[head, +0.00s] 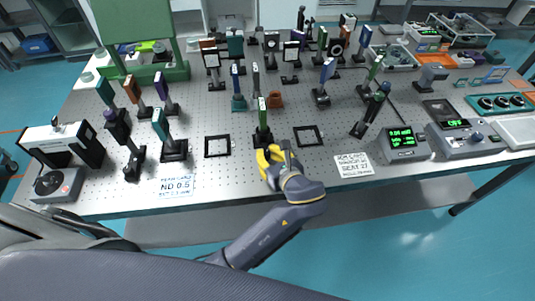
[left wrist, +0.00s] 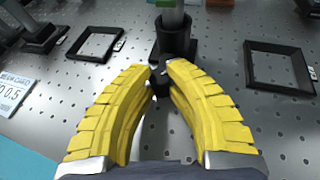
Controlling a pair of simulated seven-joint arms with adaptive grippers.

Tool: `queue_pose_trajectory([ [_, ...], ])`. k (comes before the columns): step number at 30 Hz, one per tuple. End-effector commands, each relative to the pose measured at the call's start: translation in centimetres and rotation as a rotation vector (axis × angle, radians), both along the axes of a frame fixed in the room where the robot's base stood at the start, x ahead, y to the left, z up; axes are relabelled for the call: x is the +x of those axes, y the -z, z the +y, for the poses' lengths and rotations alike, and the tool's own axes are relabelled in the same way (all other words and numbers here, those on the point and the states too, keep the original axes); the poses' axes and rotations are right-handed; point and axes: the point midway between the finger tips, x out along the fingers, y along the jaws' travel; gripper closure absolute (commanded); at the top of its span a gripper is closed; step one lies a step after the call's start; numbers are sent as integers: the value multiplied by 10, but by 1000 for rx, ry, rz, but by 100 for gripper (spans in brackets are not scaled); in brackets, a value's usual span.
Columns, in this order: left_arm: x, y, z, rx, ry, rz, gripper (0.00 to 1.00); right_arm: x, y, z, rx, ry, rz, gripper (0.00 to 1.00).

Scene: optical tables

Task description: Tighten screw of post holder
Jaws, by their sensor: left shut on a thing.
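The black post holder (head: 262,135) stands upright near the front middle of the optical table, with a green-edged optic (head: 262,108) on its post. In the left wrist view the post holder (left wrist: 176,38) is straight ahead, and its small dark screw (left wrist: 160,82) is between the yellow fingertips. My left gripper (head: 272,153) is at the front side of the holder. In the left wrist view my left gripper (left wrist: 163,70) has its fingertips closed on the screw, which they partly hide. My right gripper is not in view.
Square black frames lie flat on the perforated table (head: 215,118), one left (head: 217,146) and one right (head: 308,136) of the holder. Other post-mounted optics stand behind and left. A label card (head: 353,165) and a meter (head: 403,142) are to the right.

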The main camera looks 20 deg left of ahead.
Motion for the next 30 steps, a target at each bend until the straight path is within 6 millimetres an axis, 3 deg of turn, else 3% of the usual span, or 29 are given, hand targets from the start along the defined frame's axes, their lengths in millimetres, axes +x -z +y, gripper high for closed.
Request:
queue_pose_trajectory([
  [14,2,-3,3,3,-14,-7,100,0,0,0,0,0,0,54],
  [15,2,-3,3,3,-14,-7,79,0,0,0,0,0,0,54],
  [21,1,-2,1,1,-12,-4,56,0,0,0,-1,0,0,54],
  [30,0,-1,-1,0,-9,-3,54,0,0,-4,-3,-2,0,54],
])
